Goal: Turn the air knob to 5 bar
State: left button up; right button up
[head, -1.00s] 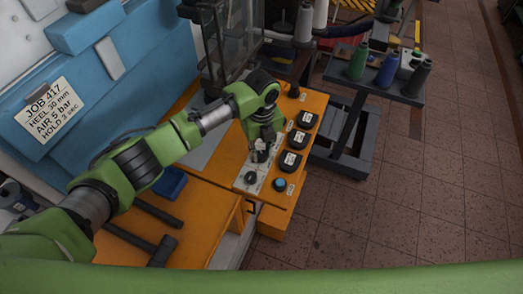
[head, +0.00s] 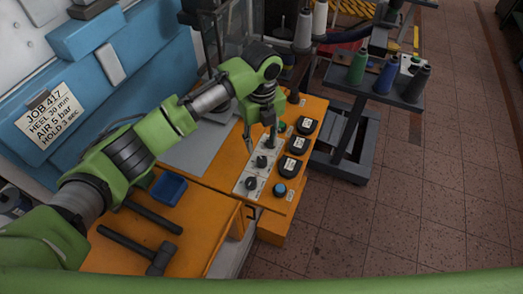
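The orange control panel (head: 265,213) carries a white strip with dark knobs: a front knob (head: 251,184) and a middle knob (head: 261,161). The far end of the strip is partly hidden by my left gripper (head: 259,142). That gripper points down above the strip, beyond the middle knob, its fingers apart with nothing seen between them. The knob labels are too small to read, so I cannot tell which is air. Black gauges (head: 298,145) with white faces stand beside the knobs; their readings are illegible. The job card (head: 49,117) reads AIR 5 bar. My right gripper is out of view.
A blue button (head: 280,190) sits at the panel's front. A blue tray (head: 168,189) and a hammer (head: 140,247) lie on the orange bench. A dark rack (head: 395,88) with thread spools stands to the right. The tiled floor is clear.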

pick_arm(q)
notch_tip(320, 180, up, 4)
jog(key=shift+f, duration=0.15)
dwell(0.6)
